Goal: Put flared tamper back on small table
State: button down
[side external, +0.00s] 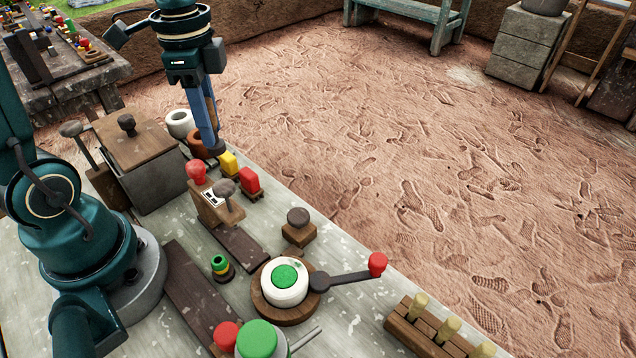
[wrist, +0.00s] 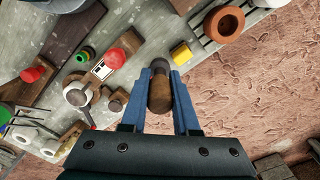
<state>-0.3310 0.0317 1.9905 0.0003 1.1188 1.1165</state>
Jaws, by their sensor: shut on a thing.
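My gripper (wrist: 160,75) is shut on the flared tamper (wrist: 160,95), a brown wooden piece with a dark rounded end, held between its two blue fingers in the wrist view. In the side external view my gripper (side external: 211,148) points down at the far end of the pale worn worktable (side external: 345,328), near its edge. The tamper is mostly hidden behind the fingers there. I cannot tell whether it touches anything below. No separate small table is clearly identifiable; a slatted wooden stand (wrist: 207,35) shows beyond the fingertips, to the right, in the wrist view.
A terracotta ring-shaped pot (wrist: 224,23) sits on the slatted stand. Footprinted ground (side external: 430,150) lies beyond the edge.

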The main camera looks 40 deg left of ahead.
jog(key=w+d+f, duration=0.1)
jog(key=d+f, duration=0.1)
jog(key=d, duration=0.1)
jog(key=w+d+f, duration=0.1)
jog(key=d+f, duration=0.1)
jog(key=d, duration=0.1)
jog(key=d+f, duration=0.1)
jog(key=d, duration=0.2)
jog(key=shift+w+d+f, duration=0.1)
jog(key=shift+w+f, duration=0.3)
jog(key=shift+f, duration=1.95)
jog(key=shift+f, duration=0.1)
jog(key=c, duration=0.7)
grip_release()
jog(key=shift+o, duration=0.2)
notch_tip(320, 180, up, 12)
jog(key=shift+s+a+r+n+t, duration=0.2)
jog(key=shift+s+a+n+t, duration=0.15)
jog(key=shift+s+n+t, duration=0.9)
jog(key=shift+s+a+r+n+t, duration=0.25)
jog(key=shift+s+n+t, duration=0.35)
jog(key=shift+s+n, duration=1.1)
jog(key=shift+s+a+r+n+t, duration=0.15)
jog(key=shift+s+a+n+t, duration=0.25)
jog(key=shift+s+n+t, duration=0.8)
